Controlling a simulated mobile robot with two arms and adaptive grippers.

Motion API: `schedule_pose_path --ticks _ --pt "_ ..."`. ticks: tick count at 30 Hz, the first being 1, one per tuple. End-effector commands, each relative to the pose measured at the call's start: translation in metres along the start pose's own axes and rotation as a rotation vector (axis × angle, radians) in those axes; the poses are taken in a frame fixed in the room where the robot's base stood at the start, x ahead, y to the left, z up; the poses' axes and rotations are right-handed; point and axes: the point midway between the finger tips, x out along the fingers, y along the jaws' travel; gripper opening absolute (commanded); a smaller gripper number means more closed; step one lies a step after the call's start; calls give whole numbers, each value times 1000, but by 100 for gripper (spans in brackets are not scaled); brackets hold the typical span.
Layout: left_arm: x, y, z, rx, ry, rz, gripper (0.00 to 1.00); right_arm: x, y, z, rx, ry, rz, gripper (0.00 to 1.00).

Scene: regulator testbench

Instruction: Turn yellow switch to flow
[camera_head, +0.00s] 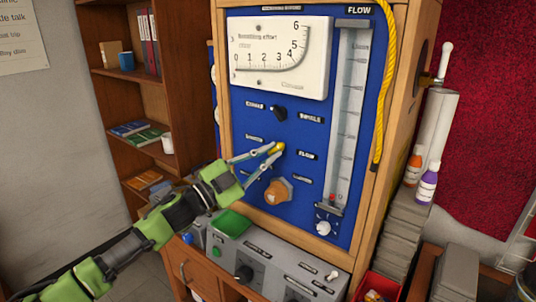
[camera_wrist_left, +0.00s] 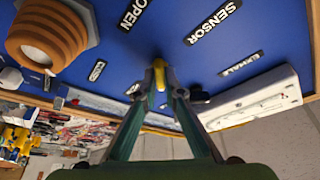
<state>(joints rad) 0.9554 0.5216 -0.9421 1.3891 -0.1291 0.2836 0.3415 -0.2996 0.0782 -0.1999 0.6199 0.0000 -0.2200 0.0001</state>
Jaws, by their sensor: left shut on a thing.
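The yellow switch (camera_head: 281,147) is on the blue panel (camera_head: 235,165), in the row with the FLOW label (camera_head: 307,155) to its right and another label to its left. My left gripper (camera_head: 275,149) reaches it from the lower left and is shut on it. In the left wrist view the fingertips (camera_wrist_left: 160,75) close together against the panel, with a bit of the yellow switch (camera_wrist_left: 159,77) between them. The SENSOR label (camera_wrist_left: 214,22) is legible there. The fingers hide most of the switch, so its exact pointing direction cannot be told. My right gripper is not in view.
A black knob (camera_head: 279,113) is just above, and an orange-brown knob (camera_head: 278,191) just below. A white dial gauge (camera_head: 280,57) and a clear flow tube (camera_head: 347,105) are higher and to the right. A grey control box (camera_head: 270,265) juts out below the panel.

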Motion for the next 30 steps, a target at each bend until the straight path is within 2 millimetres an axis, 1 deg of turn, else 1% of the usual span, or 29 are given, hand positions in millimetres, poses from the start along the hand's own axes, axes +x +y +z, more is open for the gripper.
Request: schedule_pose_path --ticks 2,3,5,14,17,20,23,27,30 --pt "0 -1 0 4 0 -1 0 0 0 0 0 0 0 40" --pt "0 -1 0 4 0 -1 11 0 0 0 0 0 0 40" --pt "0 -1 0 3 0 -1 26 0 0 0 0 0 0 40" --pt "0 0 0 1 0 -1 26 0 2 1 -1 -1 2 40" --pt "-4 0 0 1 -1 -1 26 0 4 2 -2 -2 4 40" --pt "-16 0 2 0 -2 0 26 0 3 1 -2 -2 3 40" --pt "-35 0 1 1 -3 1 26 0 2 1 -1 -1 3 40" --pt "-66 0 1 0 -4 1 26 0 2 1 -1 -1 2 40" --pt "-86 0 2 -1 -3 0 26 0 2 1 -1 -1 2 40"
